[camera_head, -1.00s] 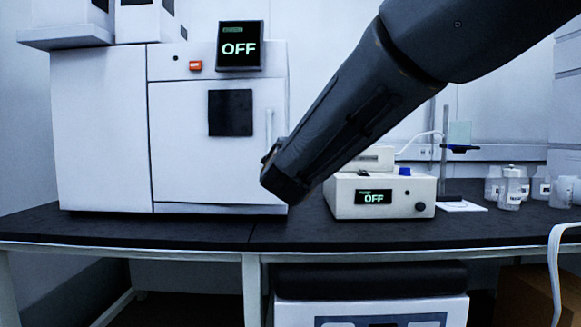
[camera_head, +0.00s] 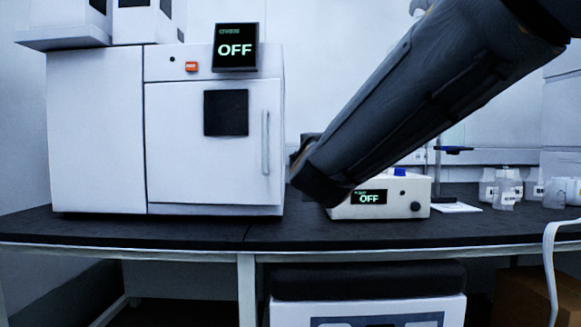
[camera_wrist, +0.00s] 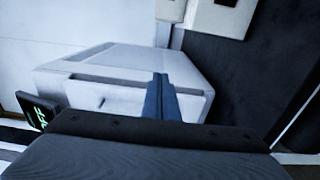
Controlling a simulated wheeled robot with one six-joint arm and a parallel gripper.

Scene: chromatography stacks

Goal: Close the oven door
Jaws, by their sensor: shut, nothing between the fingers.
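The oven (camera_head: 95,130) is a large white box on the left of the bench, with an OFF display (camera_head: 236,48) on its upper front. Its white door (camera_head: 175,140) has a dark square window and a vertical handle (camera_head: 265,142) near the right edge. In the head view the door looks flush with the front, with no clear gap. The end of my arm is just right of the oven's front edge, apart from the handle in the picture. In the wrist view my gripper (camera_wrist: 161,82) is shut and empty, in front of the white oven body (camera_wrist: 130,60). Its fingertips are hidden in the head view.
A smaller white device (camera_head: 408,195) with an OFF display stands right of the oven, partly behind my arm. Several clear bottles (camera_head: 503,190) stand at the right. The dark bench top (camera_head: 120,230) is clear in front of the oven.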

